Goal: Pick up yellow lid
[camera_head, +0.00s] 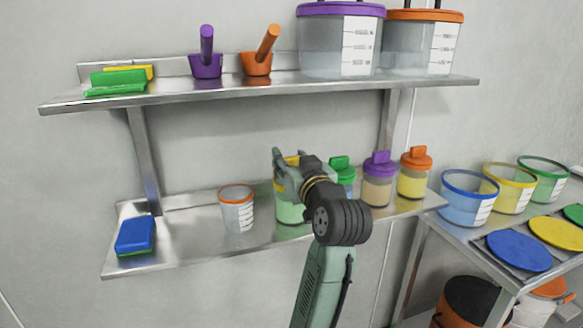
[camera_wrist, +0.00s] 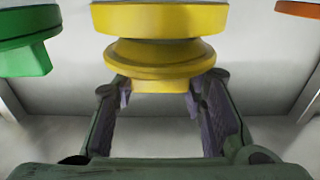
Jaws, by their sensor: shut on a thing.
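The yellow lid (camera_wrist: 160,55) fills the top middle of the wrist view, its lower tab between the two fingers. My gripper (camera_wrist: 160,98) is shut on that tab. In the head view the yellow lid (camera_head: 291,160) shows only as a small patch behind my gripper (camera_head: 283,168). A jar with pale green contents (camera_head: 290,212) stands on the lower shelf just below, partly hidden by my arm. I cannot tell whether the lid touches the jar.
Jars with green (camera_head: 341,162), purple (camera_head: 379,164) and orange (camera_head: 416,157) lids stand to the right. An orange-rimmed cup (camera_head: 237,210) and a blue sponge (camera_head: 136,235) are to the left. The upper shelf (camera_head: 180,91) overhangs. A side table (camera_head: 450,232) holds tubs and flat discs.

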